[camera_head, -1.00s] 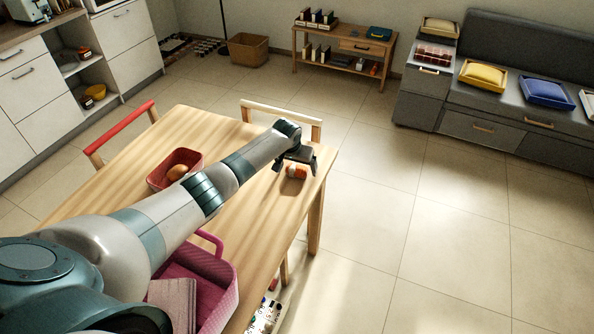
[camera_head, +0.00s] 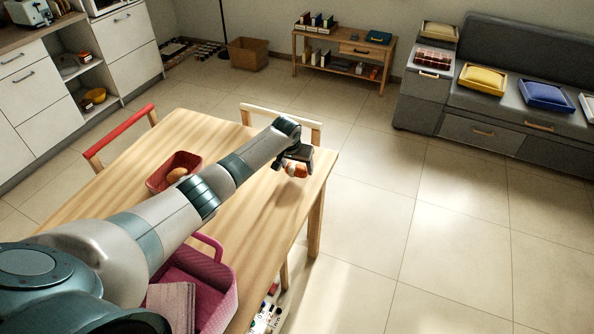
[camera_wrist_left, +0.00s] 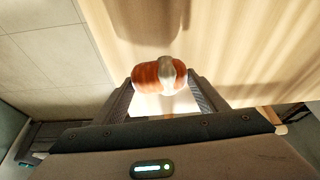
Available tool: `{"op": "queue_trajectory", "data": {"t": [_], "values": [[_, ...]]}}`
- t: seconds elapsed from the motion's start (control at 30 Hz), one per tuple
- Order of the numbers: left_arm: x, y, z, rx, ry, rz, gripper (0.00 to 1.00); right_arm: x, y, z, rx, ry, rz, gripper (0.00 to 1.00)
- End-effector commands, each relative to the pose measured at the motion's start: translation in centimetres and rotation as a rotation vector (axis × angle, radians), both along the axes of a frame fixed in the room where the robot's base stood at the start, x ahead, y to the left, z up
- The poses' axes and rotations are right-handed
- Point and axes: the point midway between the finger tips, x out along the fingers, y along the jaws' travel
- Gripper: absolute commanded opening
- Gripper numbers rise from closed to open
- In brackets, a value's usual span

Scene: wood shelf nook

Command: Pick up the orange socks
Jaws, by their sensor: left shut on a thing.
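The orange socks (camera_head: 296,170), a small rolled bundle with a pale band, are at the far right end of the wooden table. My left gripper (camera_head: 291,165) is shut on them and appears to hold them just above the tabletop. In the left wrist view the orange socks (camera_wrist_left: 160,75) sit between the two dark fingertips of my left gripper (camera_wrist_left: 163,92), with the table behind them. My right gripper is in neither view.
On the wooden table (camera_head: 215,130) are a red bin (camera_head: 157,180) holding a brown round thing and a pink basket (camera_head: 225,300) with a folded pink cloth (camera_head: 172,303). Chairs with red (camera_head: 118,132) and pale (camera_head: 283,112) backs stand at its edges. Open floor lies right.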

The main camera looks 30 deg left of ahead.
Motion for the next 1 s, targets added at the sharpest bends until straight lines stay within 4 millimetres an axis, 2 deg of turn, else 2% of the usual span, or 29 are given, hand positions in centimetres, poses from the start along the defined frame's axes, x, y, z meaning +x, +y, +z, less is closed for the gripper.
{"op": "queue_trajectory", "data": {"t": [0.13,0.4,0.7,1.0], "values": [[0.1,0.0,2.3,0.001,-0.006,-0.002,0.44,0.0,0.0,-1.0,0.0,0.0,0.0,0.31],[0.0,-5.8,5.3,-0.003,-0.005,-0.005,0.44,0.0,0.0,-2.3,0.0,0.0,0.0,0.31],[-0.2,-10.4,8.2,-0.002,-0.003,-0.003,0.44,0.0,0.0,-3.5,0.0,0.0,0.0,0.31],[-0.4,-11.7,9.1,0.0,0.0,0.0,0.44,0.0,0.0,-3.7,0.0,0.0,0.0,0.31]]}}
